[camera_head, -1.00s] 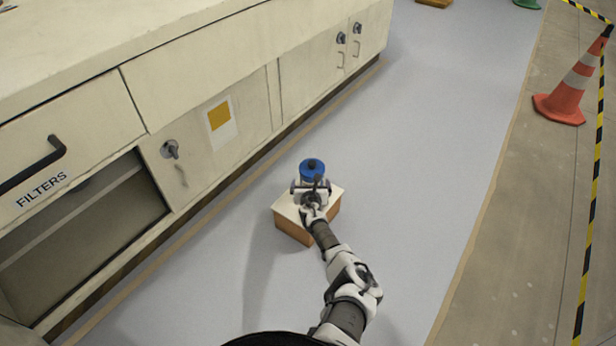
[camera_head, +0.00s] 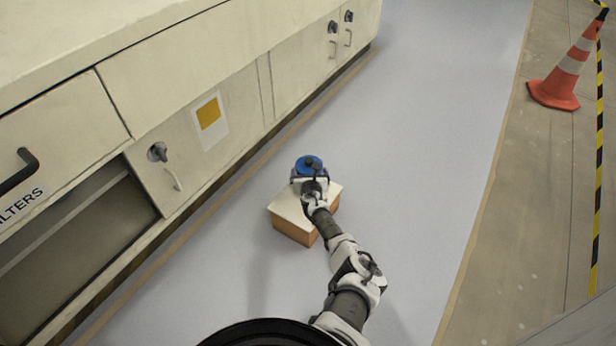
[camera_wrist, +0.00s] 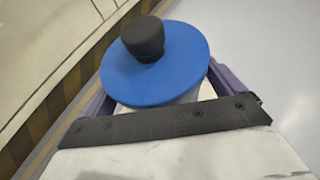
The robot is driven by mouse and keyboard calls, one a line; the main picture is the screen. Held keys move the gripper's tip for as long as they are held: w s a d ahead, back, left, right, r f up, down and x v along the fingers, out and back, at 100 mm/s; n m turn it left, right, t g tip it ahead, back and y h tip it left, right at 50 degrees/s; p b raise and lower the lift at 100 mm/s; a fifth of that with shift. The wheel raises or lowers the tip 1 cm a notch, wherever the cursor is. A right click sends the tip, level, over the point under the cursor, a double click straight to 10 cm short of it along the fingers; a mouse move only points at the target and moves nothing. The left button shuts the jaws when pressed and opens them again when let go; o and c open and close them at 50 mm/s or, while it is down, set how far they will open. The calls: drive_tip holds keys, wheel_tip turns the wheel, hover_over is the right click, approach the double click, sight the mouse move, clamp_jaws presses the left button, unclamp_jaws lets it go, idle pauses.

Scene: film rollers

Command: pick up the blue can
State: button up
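The blue can (camera_head: 309,161) has a round blue lid with a black knob and a pale body. In the head view it is at the far end of my arm, over the far part of a cream-topped brown box (camera_head: 288,207). My gripper (camera_head: 310,180) is at the can's near side. In the wrist view the can (camera_wrist: 155,70) fills the space between my purple fingers (camera_wrist: 165,95), one close against each side, and my gripper looks shut on it. The can's lower body is hidden, so I cannot tell whether it touches the box.
A cream cabinet (camera_head: 195,70) with an open lower compartment runs along the left. An orange cone (camera_head: 562,75) and a yellow-black barrier tape (camera_head: 597,180) are on the right. The grey floor (camera_head: 420,130) around the box is clear.

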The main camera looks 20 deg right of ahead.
drive_tip(key=c, duration=0.9)
drive_tip(key=shift+r, duration=0.1)
wheel_tip(320, 180, up, 25)
drive_tip(key=p, duration=2)
drive_tip(key=shift+p, duration=0.35)
drive_tip(key=shift+a, duration=0.1)
